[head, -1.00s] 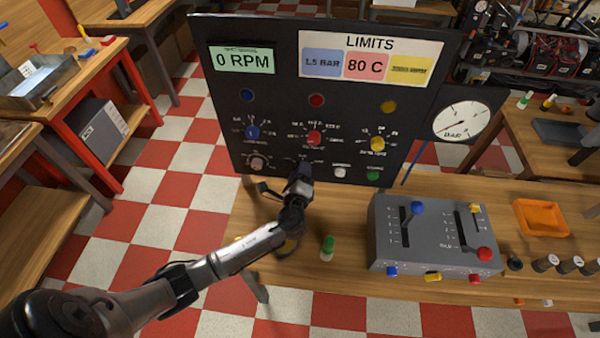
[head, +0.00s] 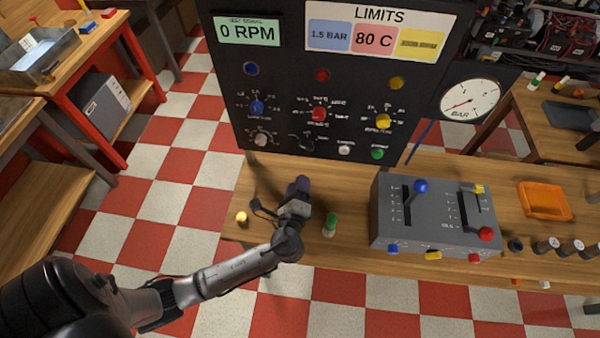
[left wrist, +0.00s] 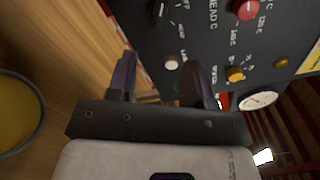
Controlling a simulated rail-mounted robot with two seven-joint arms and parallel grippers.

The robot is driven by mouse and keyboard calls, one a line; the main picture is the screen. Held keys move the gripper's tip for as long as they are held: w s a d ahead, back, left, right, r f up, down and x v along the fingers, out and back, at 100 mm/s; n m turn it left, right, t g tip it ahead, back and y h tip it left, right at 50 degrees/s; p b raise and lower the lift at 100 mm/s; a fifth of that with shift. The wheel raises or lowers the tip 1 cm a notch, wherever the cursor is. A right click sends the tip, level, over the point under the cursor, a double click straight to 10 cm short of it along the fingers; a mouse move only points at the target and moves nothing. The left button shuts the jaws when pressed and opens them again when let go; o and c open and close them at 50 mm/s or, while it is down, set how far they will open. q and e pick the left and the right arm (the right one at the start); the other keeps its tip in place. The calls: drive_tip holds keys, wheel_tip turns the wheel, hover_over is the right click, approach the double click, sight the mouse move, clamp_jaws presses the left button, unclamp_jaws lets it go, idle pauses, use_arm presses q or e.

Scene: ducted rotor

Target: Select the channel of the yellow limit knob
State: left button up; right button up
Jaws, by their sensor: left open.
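The yellow limit knob (head: 383,121) is on the dark upright panel (head: 228,110), right of the red knob (head: 319,114) and blue knob (head: 257,107). It also shows in the left wrist view (left wrist: 236,75). In the lower row are a grey knob (head: 261,139), a dark knob (head: 307,144) with small markings, a white button (head: 344,150) and a green button (head: 377,154). My left gripper (head: 300,186) is open and empty, in front of and below the dark knob, apart from the panel. Its fingers (left wrist: 160,80) stand apart in the wrist view. My right gripper is not in view.
A grey lever box (head: 430,235) stands on the bench (head: 345,255) to the right. A green-topped item (head: 330,224) stands right beside my left gripper, and a yellow-topped item (head: 241,217) to its left. A gauge (head: 470,100) is right of the panel.

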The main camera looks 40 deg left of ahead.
use_arm(q)
drive_tip(key=shift+s+d, duration=0.35)
drive_tip(key=shift+s, duration=0.2)
idle(0.4)
drive_tip(key=s+d+f+n+g+h+p, duration=0.1)
drive_tip(key=s+d+f+n+g+h, duration=0.2)
drive_tip(key=s+n+g+h, duration=0.65)
drive_tip(key=s+d+f+n+g+h, duration=0.1)
drive_tip(key=s+d+f+n+g, duration=0.15)
drive_tip(key=s+n, duration=0.75)
drive_tip(key=s+r+m+p, duration=0.1)
drive_tip(key=r+m+p, duration=0.1)
drive_tip(key=r+p, duration=1.1)
drive_tip(key=s+r+m+p, duration=0.2)
drive_tip(key=r+p, duration=1)
drive_tip(key=r, duration=0.1)
drive_tip(key=shift+s+d+t+p, duration=0.25)
drive_tip(key=shift+d+t+p, duration=0.05)
drive_tip(key=shift+p, duration=0.05)
